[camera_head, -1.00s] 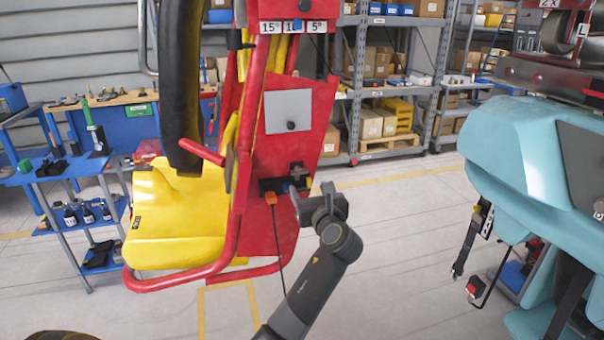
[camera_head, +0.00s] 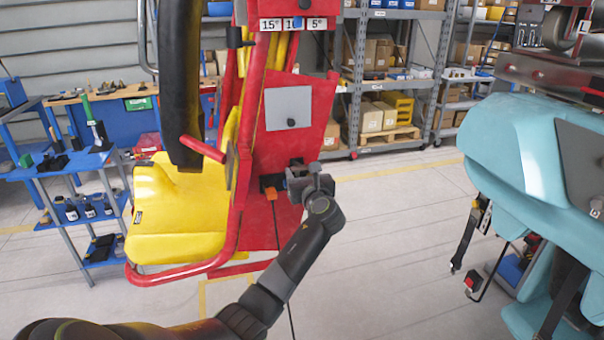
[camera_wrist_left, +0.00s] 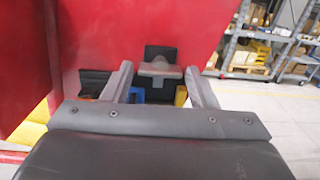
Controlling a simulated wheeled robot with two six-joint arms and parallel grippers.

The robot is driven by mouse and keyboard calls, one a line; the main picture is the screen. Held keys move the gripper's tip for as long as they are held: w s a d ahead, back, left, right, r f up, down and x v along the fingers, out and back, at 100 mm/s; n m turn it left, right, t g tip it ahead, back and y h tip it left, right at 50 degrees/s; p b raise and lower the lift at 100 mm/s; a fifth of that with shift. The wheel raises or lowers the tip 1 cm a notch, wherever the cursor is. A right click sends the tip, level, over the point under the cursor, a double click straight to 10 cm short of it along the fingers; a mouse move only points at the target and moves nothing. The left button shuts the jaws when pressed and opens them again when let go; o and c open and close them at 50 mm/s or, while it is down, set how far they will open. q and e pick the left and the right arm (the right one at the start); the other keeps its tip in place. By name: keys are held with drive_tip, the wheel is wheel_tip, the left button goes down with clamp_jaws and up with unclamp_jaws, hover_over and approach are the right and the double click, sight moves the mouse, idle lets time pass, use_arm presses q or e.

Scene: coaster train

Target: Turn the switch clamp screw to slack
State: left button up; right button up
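The switch clamp's black plate (camera_wrist_left: 160,52) is on the red side panel of the coaster car; its dark bracket also shows in the head view (camera_head: 268,184). A grey wing-shaped piece (camera_wrist_left: 159,70), seemingly the clamp screw's head, stands out from the plate. My left gripper (camera_wrist_left: 160,75) is open, with one finger on each side of this piece and a small gap at each side. In the head view my left gripper (camera_head: 298,178) is close against the panel and partly hides the clamp. My right gripper is in neither view.
An orange piece (camera_head: 271,194) with a hanging cable is just below the bracket. The yellow seat (camera_head: 170,225) and red tube frame stand left of my arm. A teal car body (camera_head: 515,150) is at the right. Open floor (camera_head: 390,240) lies between.

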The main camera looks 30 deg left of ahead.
use_arm(q)
drive_tip(key=c, duration=0.6)
drive_tip(key=shift+c, duration=0.2)
